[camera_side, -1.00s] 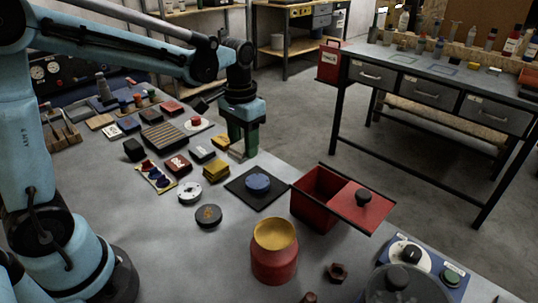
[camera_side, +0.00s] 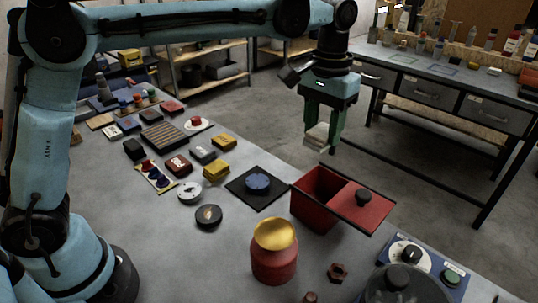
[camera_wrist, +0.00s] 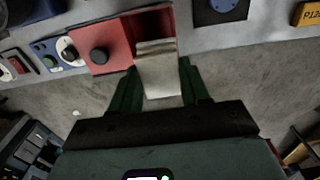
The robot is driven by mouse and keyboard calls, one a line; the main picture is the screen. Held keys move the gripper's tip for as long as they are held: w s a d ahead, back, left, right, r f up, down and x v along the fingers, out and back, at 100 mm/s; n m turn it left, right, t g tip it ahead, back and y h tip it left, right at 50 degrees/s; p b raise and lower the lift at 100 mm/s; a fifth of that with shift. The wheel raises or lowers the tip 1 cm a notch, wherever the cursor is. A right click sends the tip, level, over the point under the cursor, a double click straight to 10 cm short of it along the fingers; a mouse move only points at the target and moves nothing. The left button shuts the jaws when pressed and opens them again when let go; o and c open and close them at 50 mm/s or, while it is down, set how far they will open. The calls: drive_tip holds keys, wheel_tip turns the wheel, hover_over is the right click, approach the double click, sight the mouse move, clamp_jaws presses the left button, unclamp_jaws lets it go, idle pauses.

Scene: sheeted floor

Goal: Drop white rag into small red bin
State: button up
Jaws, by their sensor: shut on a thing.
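My gripper (camera_side: 326,136) is shut on the white rag (camera_side: 318,137), which hangs below the green fingers as a folded, pale piece. In the wrist view the rag (camera_wrist: 158,70) sits between the fingertips, its end overlapping the red bin's opening in the picture. The small red bin (camera_side: 317,207) stands on the bench at the centre right of the side view, open on its left part. Its flat red lid (camera_side: 355,212) with a black knob covers the right part. The gripper and rag are above the bin and appear apart from it.
A blue disc on a black square mat (camera_side: 243,199) lies left of the bin. A red jar with a yellow top (camera_side: 272,262) stands in front of it. A blue control box (camera_side: 449,278) is to the right. Several small blocks cover the bench's far left part.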

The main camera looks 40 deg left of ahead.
drive_tip(key=shift+s+d+f, duration=0.1)
drive_tip(key=shift+d+f, duration=1.8)
drive_tip(key=shift+f, duration=0.25)
drive_tip(key=o, duration=1.1)
wheel_tip(320, 180, up, 12)
